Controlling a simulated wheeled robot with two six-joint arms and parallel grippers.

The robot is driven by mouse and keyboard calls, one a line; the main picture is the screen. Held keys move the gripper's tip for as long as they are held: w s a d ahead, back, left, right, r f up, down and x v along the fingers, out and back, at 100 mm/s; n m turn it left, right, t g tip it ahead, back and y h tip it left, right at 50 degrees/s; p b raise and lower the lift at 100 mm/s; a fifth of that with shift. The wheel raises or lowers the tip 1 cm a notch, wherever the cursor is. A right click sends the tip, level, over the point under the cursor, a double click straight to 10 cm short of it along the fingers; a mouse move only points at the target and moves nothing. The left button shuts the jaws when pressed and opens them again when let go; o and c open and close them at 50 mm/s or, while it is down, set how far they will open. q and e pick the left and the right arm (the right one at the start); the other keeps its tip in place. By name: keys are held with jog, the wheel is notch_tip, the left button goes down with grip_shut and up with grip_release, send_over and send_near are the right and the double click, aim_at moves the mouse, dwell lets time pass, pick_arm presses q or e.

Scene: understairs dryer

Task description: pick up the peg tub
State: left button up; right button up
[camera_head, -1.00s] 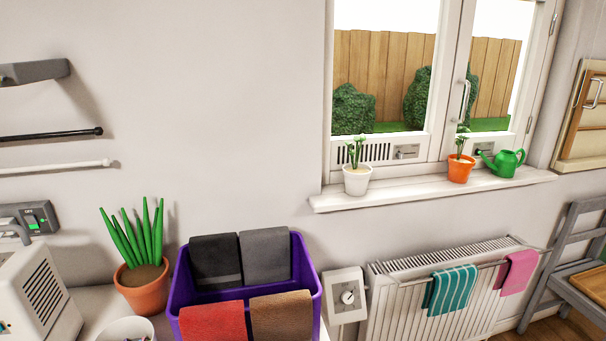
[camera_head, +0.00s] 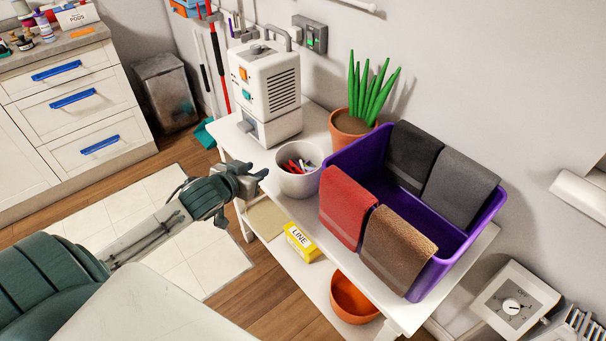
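The peg tub (camera_head: 298,183) is a whitish round tub with red, dark and pale pegs showing in its open top. It stands upright on the white table, between the white machine and the purple crate. My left gripper (camera_head: 243,184) is dark and comes in from the left. It is just left of the tub at the table's edge, with a small gap in the picture. Its fingers look spread and hold nothing. My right gripper is not in view.
The purple crate (camera_head: 455,252) with cloths over its rim stands close on the tub's right. The white machine (camera_head: 265,90) and potted plant (camera_head: 350,124) stand behind. A yellow box (camera_head: 302,242) and orange bowl (camera_head: 353,300) are on the lower shelf.

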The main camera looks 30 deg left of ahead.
aim_at(277, 154)
pick_arm(q)
jog(key=shift+t, duration=0.4)
jog(key=w, duration=0.3)
jog(key=w+d+r, duration=0.1)
jog(key=w, duration=0.1)
jog(key=shift+w, duration=0.2)
jog(key=x, duration=0.3)
jog(key=shift+w+d+f, duration=0.1)
jog(key=shift+w, duration=0.15)
jog(key=shift+w+f+h, duration=0.1)
jog(key=shift+w+h, duration=0.1)
jog(key=shift+h, duration=0.1)
jog(key=shift+s, duration=0.1)
jog(key=shift+c, duration=0.6)
grip_shut()
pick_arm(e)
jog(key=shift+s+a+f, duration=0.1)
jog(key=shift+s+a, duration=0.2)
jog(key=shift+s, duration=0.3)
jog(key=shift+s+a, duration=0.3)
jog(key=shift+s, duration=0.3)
